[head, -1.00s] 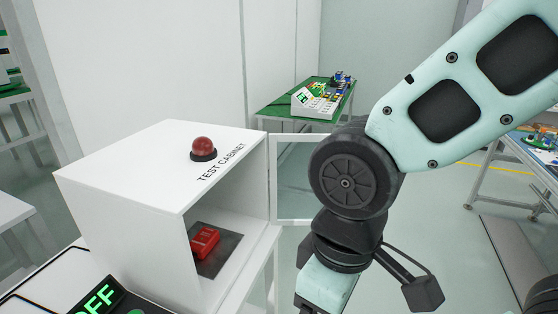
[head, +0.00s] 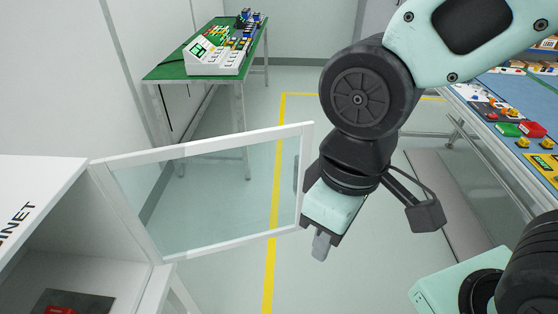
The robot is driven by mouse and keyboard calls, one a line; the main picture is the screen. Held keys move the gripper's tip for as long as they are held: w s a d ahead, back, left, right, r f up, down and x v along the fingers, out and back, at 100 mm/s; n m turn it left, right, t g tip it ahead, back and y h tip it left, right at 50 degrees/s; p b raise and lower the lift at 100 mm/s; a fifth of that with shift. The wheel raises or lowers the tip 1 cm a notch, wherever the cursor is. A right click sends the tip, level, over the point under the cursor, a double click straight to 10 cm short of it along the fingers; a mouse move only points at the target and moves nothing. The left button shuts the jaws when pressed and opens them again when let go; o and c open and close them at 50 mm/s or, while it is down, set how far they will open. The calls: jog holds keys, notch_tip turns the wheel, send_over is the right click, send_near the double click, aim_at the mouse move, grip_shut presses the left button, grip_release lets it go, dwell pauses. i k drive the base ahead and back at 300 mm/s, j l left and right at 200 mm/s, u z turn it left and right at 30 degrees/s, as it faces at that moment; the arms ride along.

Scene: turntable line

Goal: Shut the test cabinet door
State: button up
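The white test cabinet (head: 42,182) is at the lower left, cut off by the picture's edge, with part of its lettering on top. Its door (head: 222,146), a white frame with a clear pane, stands wide open, hinged at the cabinet's right front edge and reaching right. A dark handle shows near the door's free edge. My gripper (head: 320,246) points down just right of the door's free edge. I cannot tell whether it touches the door. Its fingers look close together, but their state is unclear. A red object (head: 60,310) on a dark plate shows inside the cabinet.
A green-topped table (head: 170,70) with a white device (head: 215,58) stands at the back. A blue-topped workbench (head: 500,90) with coloured parts runs along the right. The floor with a yellow line (head: 274,215) is clear between them.

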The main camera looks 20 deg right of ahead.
aim_at(103, 167)
jog(key=i+l+z, duration=0.2)
jog(key=z, duration=0.2)
jog(key=i+l+z, duration=0.1)
jog(key=i+z, duration=0.65)
jog(key=i+l+u, duration=0.1)
jog(key=i, duration=0.55)
jog(key=i+u, duration=0.15)
jog(key=u, duration=0.25)
jog(key=i+l+u, duration=0.1)
jog(key=u, duration=0.3)
jog(key=i+l+u, duration=0.15)
jog(key=u, duration=0.25)
jog(key=i+u, duration=0.15)
jog(key=u, duration=0.3)
jog(key=i+l+u, duration=0.1)
jog(key=u, duration=0.35)
jog(key=i+l+u, duration=0.1)
jog(key=u, duration=0.35)
jog(key=i+l+u, duration=0.1)
jog(key=u, duration=0.35)
jog(key=l+u, duration=0.25)
jog(key=u, duration=0.2)
jog(key=i+l+u, duration=0.15)
jog(key=u, duration=0.3)
jog(key=l+u, duration=0.75)
jog(key=u, duration=0.2)
jog(key=l+u, duration=0.5)
jog(key=k+l+z, duration=0.15)
jog(key=z, duration=0.4)
